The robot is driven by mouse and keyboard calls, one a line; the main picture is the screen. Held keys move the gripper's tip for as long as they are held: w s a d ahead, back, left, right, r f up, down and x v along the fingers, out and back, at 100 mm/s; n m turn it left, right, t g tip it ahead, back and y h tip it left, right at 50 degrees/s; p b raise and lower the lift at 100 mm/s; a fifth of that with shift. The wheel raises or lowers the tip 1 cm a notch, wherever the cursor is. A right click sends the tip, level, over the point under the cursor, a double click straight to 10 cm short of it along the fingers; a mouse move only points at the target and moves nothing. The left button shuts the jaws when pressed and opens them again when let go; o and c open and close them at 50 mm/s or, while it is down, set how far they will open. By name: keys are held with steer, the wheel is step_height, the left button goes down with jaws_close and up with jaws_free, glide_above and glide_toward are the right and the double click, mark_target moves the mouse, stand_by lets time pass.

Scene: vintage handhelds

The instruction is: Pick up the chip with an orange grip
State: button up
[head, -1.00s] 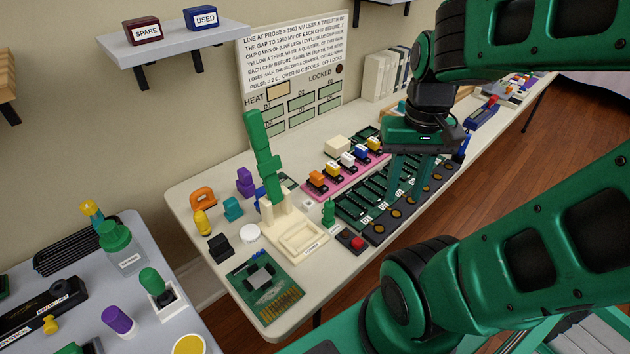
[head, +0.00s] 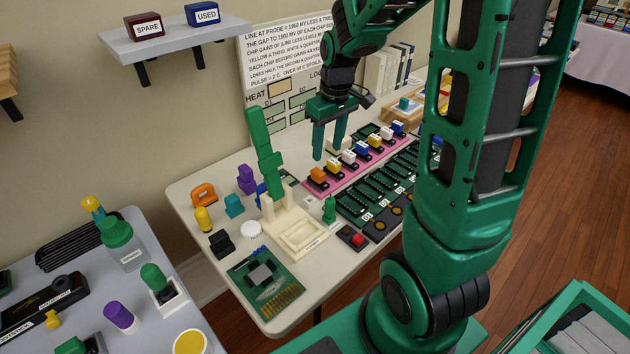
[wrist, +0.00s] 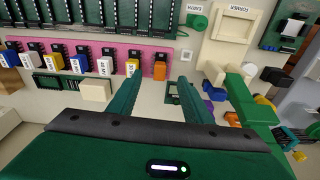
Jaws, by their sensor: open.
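The chip with an orange grip (head: 318,175) stands at the near left end of a row on the pink mat (head: 312,191). In the wrist view its orange grip (wrist: 160,70) shows just past the gap between my fingertips. My gripper (head: 328,152) is open and empty, pointing down behind the row in the head view. Its fingers (wrist: 158,84) stand apart in the wrist view, with nothing between them. A chip with a yellow grip (wrist: 132,67) stands beside the orange one.
White, blue and yellow chips (head: 348,157) stand along the same mat. Dark green slotted boards (head: 358,206) lie in front of it. A cream stand (head: 300,232) with a green upright (head: 264,150) is left of the mat. A cream block (wrist: 95,90) lies near the row.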

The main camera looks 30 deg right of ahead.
mark_target(319, 172)
steer(key=shift+w+a+f+n, duration=0.15)
steer(key=shift+w+a+f, duration=0.05)
steer(key=shift+w+f, duration=0.2)
steer(key=shift+w+a+f+n, duration=0.15)
steer(key=shift+w+f, duration=0.1)
steer(key=shift+w, duration=0.2)
steer(key=f, duration=0.3)
steer(key=w+f, duration=0.1)
steer(key=f, duration=0.6)
steer(key=shift+w+f, duration=0.2)
steer(key=shift+w, duration=0.05)
steer(key=shift+c, duration=0.3)
steer(key=c, duration=1)
